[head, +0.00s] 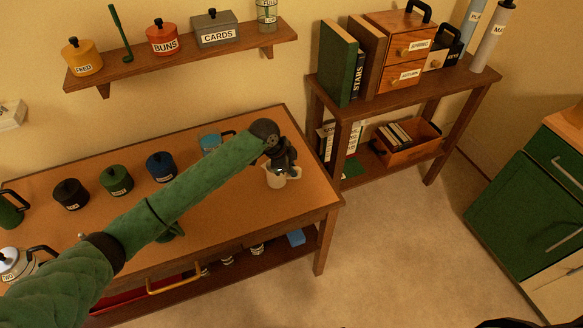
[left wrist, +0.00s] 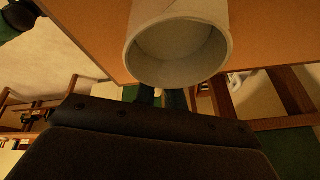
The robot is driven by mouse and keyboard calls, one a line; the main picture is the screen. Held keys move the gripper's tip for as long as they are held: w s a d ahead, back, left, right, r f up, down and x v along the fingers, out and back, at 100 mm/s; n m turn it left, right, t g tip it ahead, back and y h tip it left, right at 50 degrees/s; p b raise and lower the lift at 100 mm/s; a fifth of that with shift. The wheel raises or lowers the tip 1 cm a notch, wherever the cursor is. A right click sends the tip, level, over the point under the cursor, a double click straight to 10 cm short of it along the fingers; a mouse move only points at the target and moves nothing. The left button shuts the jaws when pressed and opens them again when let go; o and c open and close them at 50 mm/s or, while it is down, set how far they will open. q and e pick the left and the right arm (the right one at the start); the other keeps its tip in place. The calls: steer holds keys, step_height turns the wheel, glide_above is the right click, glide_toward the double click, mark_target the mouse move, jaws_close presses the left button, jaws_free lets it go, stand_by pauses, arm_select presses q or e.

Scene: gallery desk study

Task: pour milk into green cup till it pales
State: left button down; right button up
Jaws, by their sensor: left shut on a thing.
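My left gripper (head: 281,164) is shut on a small cream jug (head: 284,179) at the right end of the brown desk (head: 240,203). In the left wrist view the pale round jug (left wrist: 180,45) shows its open rim; I cannot tell whether milk is in it. A green shape (head: 172,233) shows just below my arm and is mostly hidden; I cannot tell if it is a cup. A green vessel with a dark handle (head: 10,211) stands at the far left of the desk.
A white kettle (head: 14,264) stands front left. A loaded shelf unit (head: 400,95) is to the right.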

arm_select(q)
steer(key=shift+f, duration=0.1)
steer(key=shift+f, duration=0.2)
stand_by(0.5)
steer(key=shift+f, duration=0.4)
steer(key=c, duration=1.4)
jaws_free()
